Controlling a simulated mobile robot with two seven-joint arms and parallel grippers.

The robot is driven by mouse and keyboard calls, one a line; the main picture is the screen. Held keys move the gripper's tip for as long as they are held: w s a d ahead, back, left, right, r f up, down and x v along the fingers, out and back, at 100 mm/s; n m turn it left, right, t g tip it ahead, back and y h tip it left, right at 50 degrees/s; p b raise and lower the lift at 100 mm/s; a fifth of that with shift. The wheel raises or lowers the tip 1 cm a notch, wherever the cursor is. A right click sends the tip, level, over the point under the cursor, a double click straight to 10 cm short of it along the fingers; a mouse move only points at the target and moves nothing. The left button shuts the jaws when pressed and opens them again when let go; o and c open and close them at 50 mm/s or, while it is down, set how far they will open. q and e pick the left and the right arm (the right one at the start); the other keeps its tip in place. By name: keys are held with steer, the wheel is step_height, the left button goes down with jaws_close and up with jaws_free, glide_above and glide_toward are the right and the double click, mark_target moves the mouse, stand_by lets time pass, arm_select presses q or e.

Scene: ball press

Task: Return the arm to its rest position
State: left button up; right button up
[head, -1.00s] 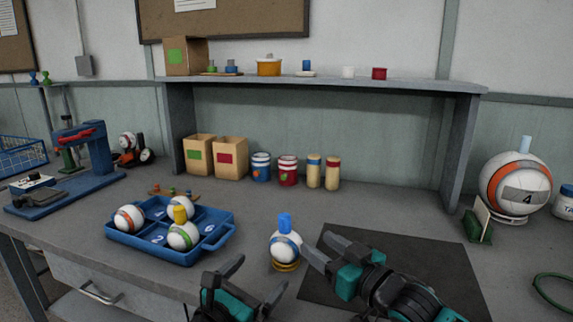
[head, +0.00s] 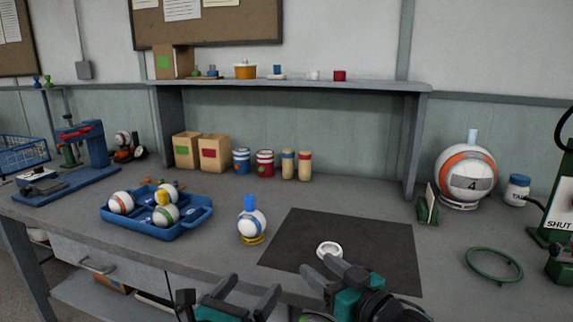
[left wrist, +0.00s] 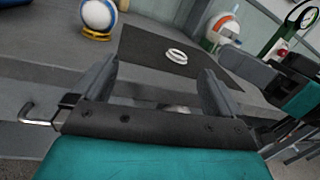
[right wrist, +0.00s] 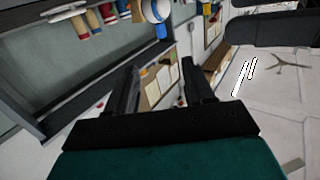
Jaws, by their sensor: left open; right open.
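My left gripper (head: 243,292) is low in the head view, in front of the table's front edge, with its fingers apart and nothing between them. In the left wrist view its open fingers (left wrist: 156,80) frame the dark mat from a distance. My right gripper (head: 324,270) shows at the near edge of the dark mat (head: 370,240), open. In the right wrist view its fingers (right wrist: 160,82) are apart and empty, and that camera sees the room sideways. A white ring (head: 329,249) lies on the mat, just beyond the right fingertips in the head view.
A white-blue ball (head: 252,226) with a blue cap sits on a gold ring. A blue tray (head: 170,230) holds several balls. A blue press (head: 95,150) stands left.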

arm_select(q)
steer(key=s+a+f+n+y+p, duration=0.25)
steer(key=s+a+n, duration=0.25)
steer(key=n, duration=0.6)
steer(key=s+a+f+n+y+p, duration=0.2)
steer(key=s+a+f+n+y, duration=0.15)
steer(key=n, duration=0.85)
steer(key=s+a+f+n+g+p, duration=0.1)
steer(key=s+f+n+g, duration=0.1)
steer(key=s+n, duration=0.5)
steer(key=s+a+f+n+g+p, duration=0.1)
steer(key=s+f+n+g, duration=0.2)
steer(key=s+n, duration=0.3)
steer(key=shift+s+a+f+n+g+y, duration=0.2)
steer(key=shift+s+f+n+g+y, duration=0.15)
steer(key=shift+f, duration=0.4)
arm_select(e)
steer(key=s+d+f+m+g+h, duration=0.1)
steer(key=s+d+f+h, duration=0.3)
steer(key=s+f, duration=0.4)
steer(key=s+d+f+m+g+h, duration=0.2)
steer(key=s+d+f, duration=0.4)
steer(key=s, duration=0.9)
step_height(320, 180, down, 2)
steer(key=shift+s+d+f+m+h, duration=0.1)
steer(key=shift+s+d+m+h, duration=0.15)
steer(key=shift+m+h, duration=0.65)
